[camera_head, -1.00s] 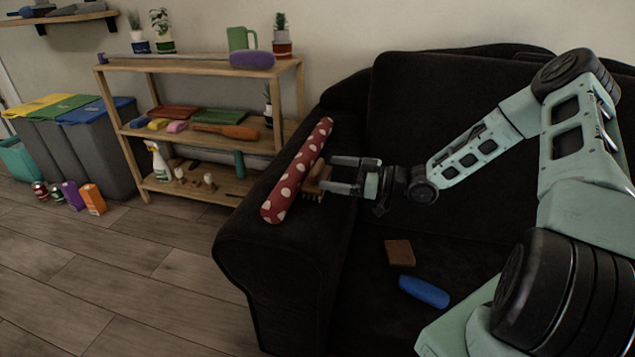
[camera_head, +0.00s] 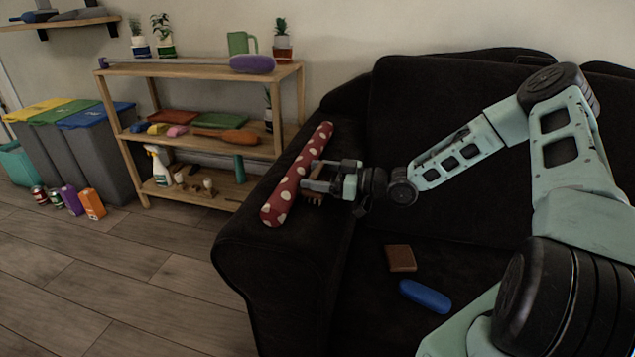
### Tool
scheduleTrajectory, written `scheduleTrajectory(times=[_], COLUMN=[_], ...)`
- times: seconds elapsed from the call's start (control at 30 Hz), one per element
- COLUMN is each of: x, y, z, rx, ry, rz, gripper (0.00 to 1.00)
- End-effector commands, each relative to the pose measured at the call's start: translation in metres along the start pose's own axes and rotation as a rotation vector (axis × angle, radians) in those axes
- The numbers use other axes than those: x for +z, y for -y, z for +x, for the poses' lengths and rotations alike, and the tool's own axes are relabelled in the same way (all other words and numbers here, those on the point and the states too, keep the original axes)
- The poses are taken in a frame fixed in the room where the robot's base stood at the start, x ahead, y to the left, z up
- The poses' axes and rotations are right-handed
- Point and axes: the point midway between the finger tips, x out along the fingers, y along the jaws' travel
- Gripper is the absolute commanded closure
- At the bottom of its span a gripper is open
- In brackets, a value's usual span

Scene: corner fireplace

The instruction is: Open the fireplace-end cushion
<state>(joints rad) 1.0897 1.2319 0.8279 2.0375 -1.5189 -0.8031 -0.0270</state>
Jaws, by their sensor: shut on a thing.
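A dark sofa (camera_head: 450,120) fills the right half of the head view; I see no separate cushion that I can tell as the fireplace-end one, and no fireplace shows. A red roll with white dots (camera_head: 290,188) lies along the sofa's left armrest (camera_head: 255,235). My gripper (camera_head: 313,178) is at the roll's right side, its fingers pointing left.
A brown block (camera_head: 400,258) and a blue oblong object (camera_head: 425,296) lie on the sofa seat. A wooden shelf (camera_head: 205,137) with cleaning things stands behind the armrest. Bins (camera_head: 95,150) and several small containers stand at the left. The wooden floor in front is clear.

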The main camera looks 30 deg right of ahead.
Motion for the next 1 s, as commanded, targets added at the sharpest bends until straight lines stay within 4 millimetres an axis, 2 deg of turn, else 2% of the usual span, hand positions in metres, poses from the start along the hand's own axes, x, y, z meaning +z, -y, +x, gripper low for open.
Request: scheduleTrajectory(times=[0.17, 0.5, 0.63, 0.8, 1.0], x=[-0.008, -0.073, -0.091, -0.1, -0.1], y=[0.0, 0.0, 0.0, 0.0, 0.0], z=[0.0, 0.0, 0.0, 0.0, 0.0], rx=[-0.001, -0.001, -0.001, -0.001, -0.001], ry=[0.0, 0.0, 0.0, -0.001, -0.001], rz=[-0.002, -0.004, -0.002, -0.001, 0.001], gripper=[0.52, 0.52, 0.52, 0.52, 0.52])
